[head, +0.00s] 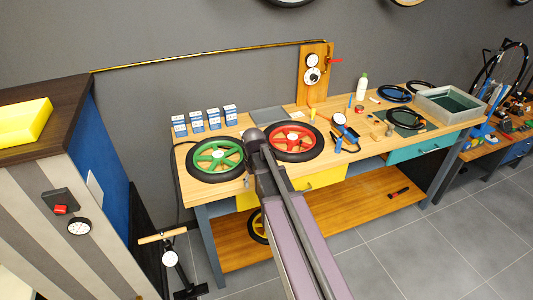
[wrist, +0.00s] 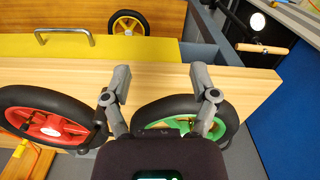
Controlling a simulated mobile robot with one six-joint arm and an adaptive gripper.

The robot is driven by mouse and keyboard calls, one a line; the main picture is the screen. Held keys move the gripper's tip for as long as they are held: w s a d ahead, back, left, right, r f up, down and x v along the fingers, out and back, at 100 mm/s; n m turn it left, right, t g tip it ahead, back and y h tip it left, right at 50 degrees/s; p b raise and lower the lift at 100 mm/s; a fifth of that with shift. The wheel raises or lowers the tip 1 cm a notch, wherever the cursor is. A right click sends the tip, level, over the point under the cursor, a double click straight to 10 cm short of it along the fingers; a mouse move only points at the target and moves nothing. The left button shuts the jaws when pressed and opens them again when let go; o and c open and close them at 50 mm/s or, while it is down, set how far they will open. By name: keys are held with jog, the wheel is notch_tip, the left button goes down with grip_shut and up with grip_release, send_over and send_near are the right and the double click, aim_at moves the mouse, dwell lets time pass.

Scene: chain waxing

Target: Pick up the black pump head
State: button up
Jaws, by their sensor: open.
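I cannot clearly single out the black pump head in either view. A floor pump (head: 172,258) with a wooden handle stands on the floor left of the bench. The pump's handle (wrist: 262,48) also shows at the upper right of the wrist view. A thin black hose (head: 175,165) runs up by the bench's left end. My gripper (wrist: 161,82) is open and empty, its two fingers spread above the bench edge. The green wheel (wrist: 160,125) shows beyond and between the fingers. In the head view my arm covers the space between the green wheel (head: 218,148) and the red wheel (head: 297,136).
The red wheel (wrist: 50,130) lies left of my gripper in the wrist view. Several small blue-and-white boxes (head: 213,118) stand behind the green wheel. A gauge tool (head: 340,119), a bottle (head: 362,85) and a grey tray (head: 450,103) are farther right. A striped cabinet stands at left.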

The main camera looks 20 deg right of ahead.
jog(key=w+d+r+n+p, duration=0.1)
jog(key=w+d+r+p, duration=0.9)
jog(key=w, duration=0.4)
jog(key=shift+w+r+n, duration=0.15)
jog(key=shift+r+n, duration=0.15)
jog(key=shift+r, duration=0.5)
jog(key=shift+f, duration=0.1)
notch_tip(320, 180, down, 8)
jog(key=b, duration=0.8)
jog(key=shift+f, duration=0.25)
jog(key=shift+b, duration=0.3)
jog(key=shift+f+b, duration=2.55)
jog(key=shift+f, duration=0.05)
grip_shut()
